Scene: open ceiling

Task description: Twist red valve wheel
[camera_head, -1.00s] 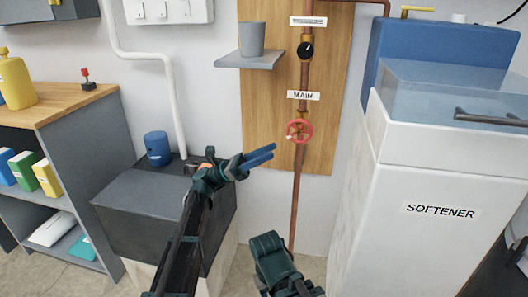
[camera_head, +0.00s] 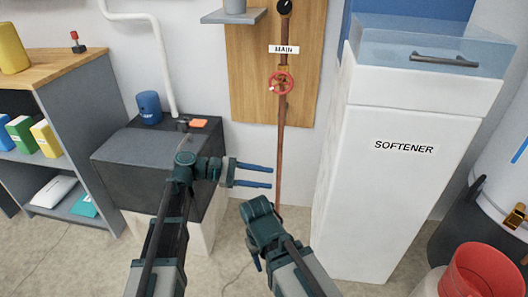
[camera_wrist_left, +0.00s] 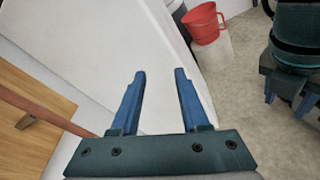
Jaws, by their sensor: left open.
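The red valve wheel (camera_head: 281,83) sits on a vertical copper pipe (camera_head: 281,140), just under the "MAIN" label (camera_head: 284,49). My left gripper (camera_head: 271,177) is open and empty, its blue fingers pointing right, below the wheel in the head view. In the left wrist view its two fingers (camera_wrist_left: 161,78) are apart with nothing between them, and the wheel does not show there. My right arm shows at the bottom centre of the head view; its fingers cannot be made out clearly.
The white softener cabinet (camera_head: 390,190) stands right of the pipe. A shelf unit (camera_head: 85,110) stands farther left. A red bucket (camera_head: 480,275) is at lower right.

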